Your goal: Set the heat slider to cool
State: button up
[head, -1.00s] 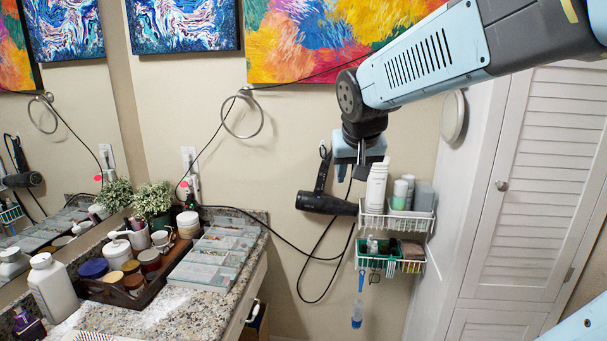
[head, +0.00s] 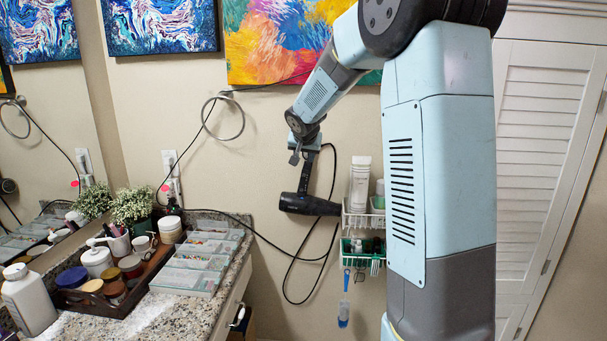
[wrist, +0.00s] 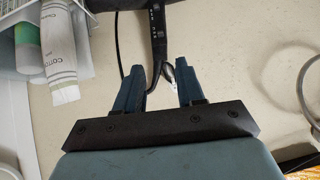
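The black hair dryer (head: 312,206) hangs on the wall with its handle (head: 306,172) upward and its barrel level. In the wrist view, the dryer's handle (wrist: 157,42) comes down from the top edge, with small switches (wrist: 155,8) on its face. I cannot read their labels or tell which is the heat slider or how it is set. My gripper (head: 296,154) is at the handle's upper end in the head view. In the wrist view, my gripper (wrist: 161,72) is open, its blue fingers apart on either side of the handle's end. Contact cannot be told.
A white wire rack (head: 352,222) with bottles hangs right of the dryer. A towel ring (head: 222,118) is on the wall to the left. Black cords loop around the dryer. The cluttered counter (head: 185,318) is at lower left; a louvred door (head: 530,170) is at right.

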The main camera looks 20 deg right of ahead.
aim_at(304, 176)
jog(key=x, duration=1.4)
jog(key=shift+r, duration=0.1)
jog(key=shift+c, duration=0.4)
grip_shut()
dwell(0.8)
